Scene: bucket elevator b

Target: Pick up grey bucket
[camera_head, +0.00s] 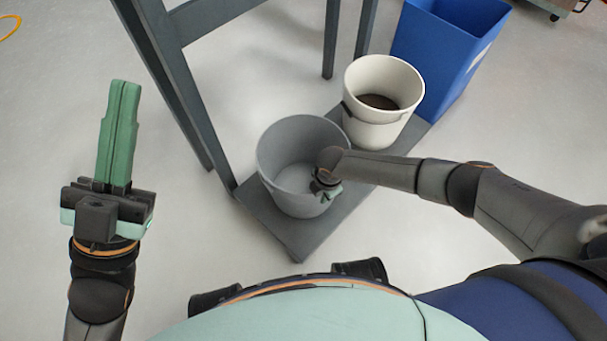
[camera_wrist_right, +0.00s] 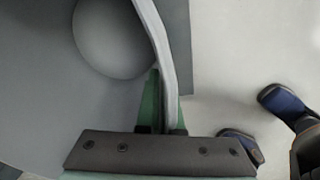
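The grey bucket (camera_head: 275,150) is an open, empty tub. It appears to stand upright on the near part of a low grey board (camera_head: 292,240). My right gripper (camera_head: 328,190) is at the bucket's right-hand rim, partly hidden by its own wrist in the head view. In the right wrist view, the bucket wall (camera_wrist_right: 152,25) runs between the two green fingers of the right gripper (camera_wrist_right: 166,95), which are close together on either side of it. My left gripper (camera_head: 126,86) is shut and empty, pointing up, left of the bucket and apart from it.
A white bucket (camera_head: 365,130) with dark contents stands behind the grey bucket on the same board. A blue bin (camera_head: 440,50) stands beyond it. A grey frame with legs (camera_head: 185,95) rises behind and left. The floor (camera_head: 195,225) left of the board is clear.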

